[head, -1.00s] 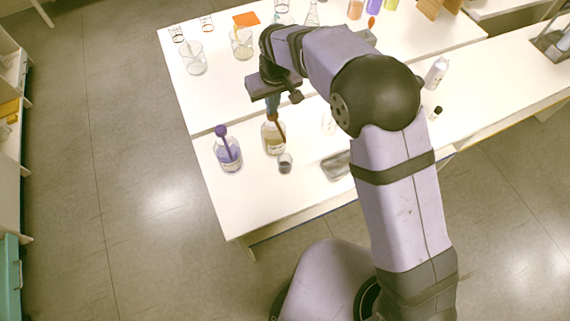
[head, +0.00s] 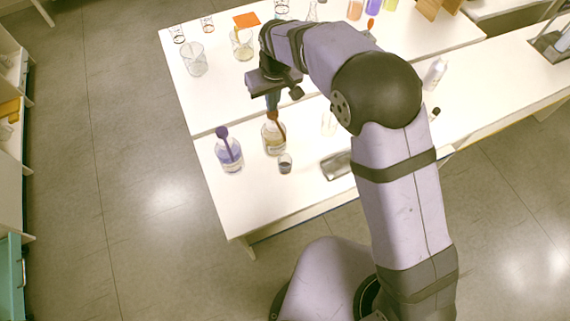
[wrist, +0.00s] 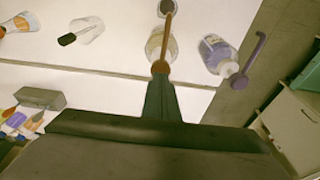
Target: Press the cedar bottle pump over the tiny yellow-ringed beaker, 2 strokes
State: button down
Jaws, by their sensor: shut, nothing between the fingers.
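A bottle with a brown pump (head: 274,139) stands on the near bench; I cannot read its label, so I cannot confirm it is cedar. My gripper (head: 272,108) is shut and points down directly above the brown pump head. In the wrist view the fingertips (wrist: 160,78) are at the pump head (wrist: 160,67), touching or nearly so. The pump's spout reaches over a small beaker (head: 285,163), which also shows in the wrist view (wrist: 167,8). The beaker looks dark inside; a yellow ring cannot be made out.
A bottle with a purple pump (head: 229,154) stands close on the left. A grey tray (head: 337,166) lies to the right. Glass beakers (head: 194,60) and an orange sheet (head: 246,20) are on the far bench. The near bench's front left is clear.

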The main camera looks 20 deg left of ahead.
jog(key=shift+f, duration=0.1)
dwell(0.3)
jog(key=shift+s+f+b, duration=0.1)
jog(key=shift+f+b, duration=0.65)
jog(key=shift+f, duration=0.45)
jog(key=shift+r, duration=0.2)
jog(key=shift+r+p, duration=1)
jog(key=shift+r, duration=0.05)
jog(key=shift+r, duration=0.15)
jog(key=shift+r+p, duration=2.35)
jog(key=shift+r, duration=0.6)
